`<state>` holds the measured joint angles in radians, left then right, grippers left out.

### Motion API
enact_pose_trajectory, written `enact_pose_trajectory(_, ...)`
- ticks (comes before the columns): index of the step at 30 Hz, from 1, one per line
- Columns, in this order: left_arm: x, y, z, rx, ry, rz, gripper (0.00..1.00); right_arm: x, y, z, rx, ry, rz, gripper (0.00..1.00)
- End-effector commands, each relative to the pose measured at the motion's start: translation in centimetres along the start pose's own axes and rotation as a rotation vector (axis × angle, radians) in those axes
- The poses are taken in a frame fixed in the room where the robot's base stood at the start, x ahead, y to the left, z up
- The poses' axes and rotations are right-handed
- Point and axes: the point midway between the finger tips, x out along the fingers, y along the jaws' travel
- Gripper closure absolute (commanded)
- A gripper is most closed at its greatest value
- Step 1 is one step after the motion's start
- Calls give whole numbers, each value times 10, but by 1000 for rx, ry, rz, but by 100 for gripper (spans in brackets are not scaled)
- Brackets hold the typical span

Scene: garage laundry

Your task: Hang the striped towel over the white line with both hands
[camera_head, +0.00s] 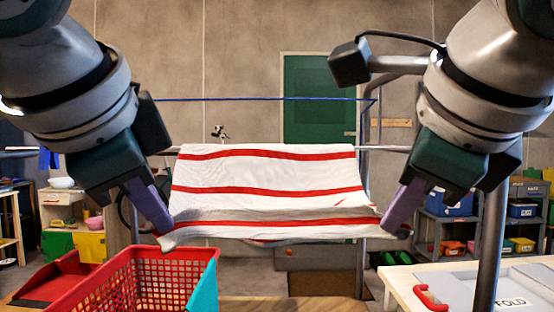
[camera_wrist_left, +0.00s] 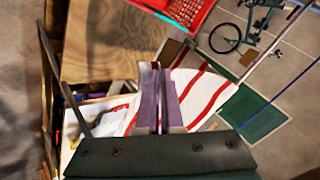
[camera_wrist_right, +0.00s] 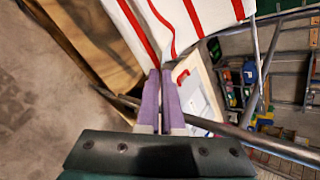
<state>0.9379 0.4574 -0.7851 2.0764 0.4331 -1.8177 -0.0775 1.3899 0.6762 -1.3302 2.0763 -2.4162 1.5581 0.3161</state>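The striped towel (camera_head: 265,172), white with red stripes, spreads wide between my two grippers. Its top edge is level with the pale line (camera_head: 384,149), which shows on both sides of it; whether cloth hangs behind the line is hidden. My left gripper (camera_head: 166,226) is shut on the near left corner, and the towel also shows at its fingers in the left wrist view (camera_wrist_left: 205,92). My right gripper (camera_head: 395,226) is shut on the near right corner, with the towel beyond its fingertips in the right wrist view (camera_wrist_right: 180,22). The near edge sags slightly between them.
A red basket (camera_head: 140,280) stands below and left of the towel. A blue line (camera_head: 260,99) runs higher behind it. A table with a grey folding board (camera_head: 510,298) and a red-handled item (camera_head: 431,298) is at right. A grey post (camera_head: 490,240) stands near my right arm.

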Motion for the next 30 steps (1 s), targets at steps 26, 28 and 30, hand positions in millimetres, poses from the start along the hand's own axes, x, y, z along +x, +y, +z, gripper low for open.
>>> enact_pose_trajectory(26,0,0,0,0,-1,0,50,0,0,0,0,1,1,50)
enact_pose_trajectory(28,0,0,0,0,-1,0,50,0,0,0,-1,1,1,50)
enact_pose_trajectory(30,0,0,0,0,-1,0,50,0,0,0,-1,1,1,50)
